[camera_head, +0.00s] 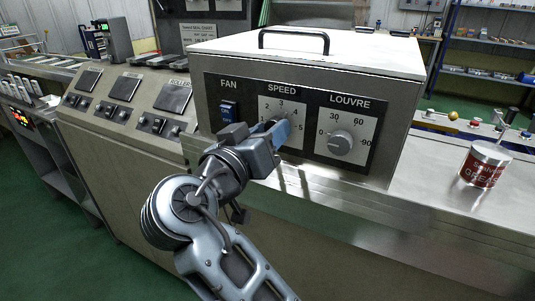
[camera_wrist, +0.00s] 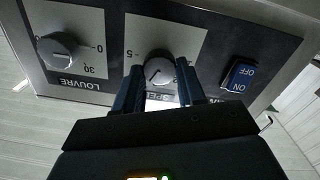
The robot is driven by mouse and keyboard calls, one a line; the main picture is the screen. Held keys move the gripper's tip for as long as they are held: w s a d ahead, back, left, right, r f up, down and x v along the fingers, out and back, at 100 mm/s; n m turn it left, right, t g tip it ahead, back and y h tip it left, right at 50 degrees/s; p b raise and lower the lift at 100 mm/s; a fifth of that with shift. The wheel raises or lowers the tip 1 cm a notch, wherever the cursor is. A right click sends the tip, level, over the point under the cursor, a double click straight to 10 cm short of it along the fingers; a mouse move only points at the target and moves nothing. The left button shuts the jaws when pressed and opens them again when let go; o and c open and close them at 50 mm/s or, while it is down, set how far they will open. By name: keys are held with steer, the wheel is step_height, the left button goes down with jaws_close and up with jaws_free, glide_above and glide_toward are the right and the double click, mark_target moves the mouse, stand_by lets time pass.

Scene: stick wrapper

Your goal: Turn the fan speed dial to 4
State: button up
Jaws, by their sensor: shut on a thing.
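The speed dial (camera_wrist: 160,69) is a grey round knob on a white scale plate, seen upside down in the wrist view. My gripper (camera_wrist: 158,80) is shut on it, with one blue finger on each side. The dial's dark mark points to the lower left there, on the side of the visible 5. The numeral at the mark is hidden by a finger. In the head view my gripper (camera_head: 278,131) covers the dial, while several numerals of the speed plate (camera_head: 283,106) show around it.
The blue fan rocker switch (camera_head: 228,111) sits left of the speed plate. The louvre dial (camera_head: 340,143) is close on the right. The metal control box (camera_head: 390,95) stands on a steel counter with a red grease can (camera_head: 484,165) at right.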

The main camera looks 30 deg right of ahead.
steer(key=m+b, duration=0.4)
steer(key=b, duration=0.1)
steer(key=shift+f, duration=0.1)
steer(key=shift+b, duration=0.35)
steer(key=o, duration=1.1)
steer(key=shift+c, duration=0.2)
steer(key=v, duration=0.8)
steer(key=shift+d, duration=0.1)
